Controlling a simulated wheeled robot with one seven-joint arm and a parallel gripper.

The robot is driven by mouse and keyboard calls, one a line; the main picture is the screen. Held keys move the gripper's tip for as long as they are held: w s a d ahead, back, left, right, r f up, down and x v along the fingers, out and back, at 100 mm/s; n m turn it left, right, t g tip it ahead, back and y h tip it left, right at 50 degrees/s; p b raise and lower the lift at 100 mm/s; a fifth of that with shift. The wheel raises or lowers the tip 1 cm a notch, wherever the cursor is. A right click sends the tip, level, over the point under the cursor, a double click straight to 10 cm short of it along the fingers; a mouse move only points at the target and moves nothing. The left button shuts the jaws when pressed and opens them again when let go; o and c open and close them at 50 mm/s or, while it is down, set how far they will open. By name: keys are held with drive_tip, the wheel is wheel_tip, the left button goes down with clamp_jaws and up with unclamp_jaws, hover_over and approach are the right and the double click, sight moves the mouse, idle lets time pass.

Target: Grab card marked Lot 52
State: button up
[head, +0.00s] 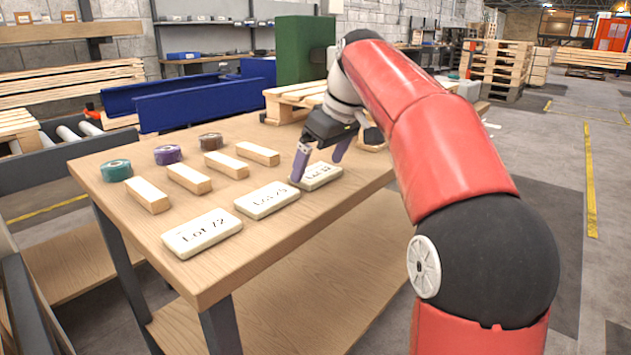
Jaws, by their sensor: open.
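Three flat white cards lie in a row along the near side of the wooden table. The nearest card (202,234) reads Lot 72. The middle card (267,201) has lettering that starts with Lot; its number is hard to read. The farthest card (322,179) also bears lettering, but it is small and I cannot read its number for certain. My gripper (319,168), with purple fingers, is open and points down at this farthest card, one finger at its left end and the other behind it. I cannot tell whether the fingers touch it.
A small pallet (285,104) stands at the far end. Blue barriers (205,104) stand behind the table.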

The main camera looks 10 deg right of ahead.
drive_tip(key=shift+w+a+f, duration=0.15)
drive_tip(key=shift+w+f, duration=0.05)
drive_tip(key=shift+f, duration=0.4)
drive_tip(key=c, duration=0.7)
drive_tip(key=shift+r, duration=0.1)
